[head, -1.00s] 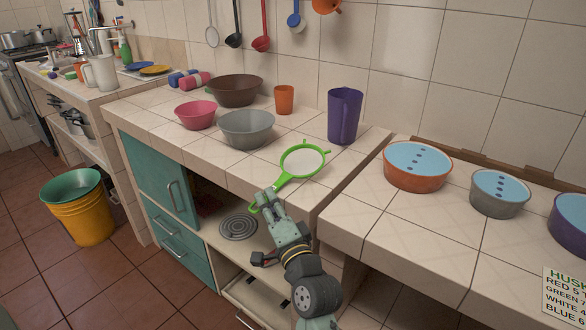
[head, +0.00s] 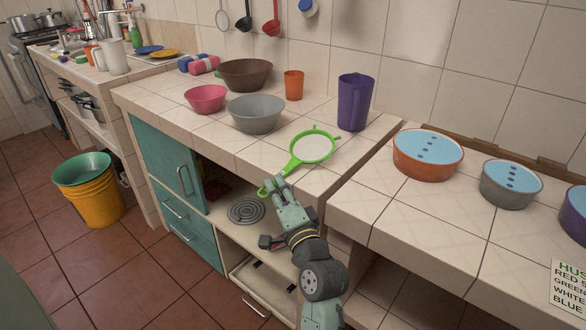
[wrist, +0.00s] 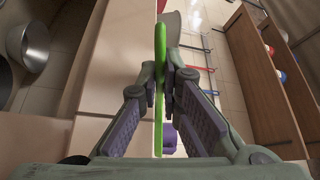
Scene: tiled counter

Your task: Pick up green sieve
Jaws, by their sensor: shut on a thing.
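The green sieve (head: 313,147), with a pale mesh bowl, is at the front right of the tiled counter in the head view. Its handle points toward the front edge. My gripper (head: 272,186) is shut on the handle near its end, just off the counter's front edge. In the wrist view the sieve (wrist: 160,62) shows edge-on as a thin green strip between the fingers of my gripper (wrist: 162,85). I cannot tell whether its bowl touches the counter.
A grey bowl (head: 256,115), pink bowl (head: 205,99), brown bowl (head: 246,75), orange cup (head: 294,85) and purple pitcher (head: 355,103) stand behind the sieve. An orange blue-topped bowl (head: 428,155) stands on the right counter. An open shelf lies below.

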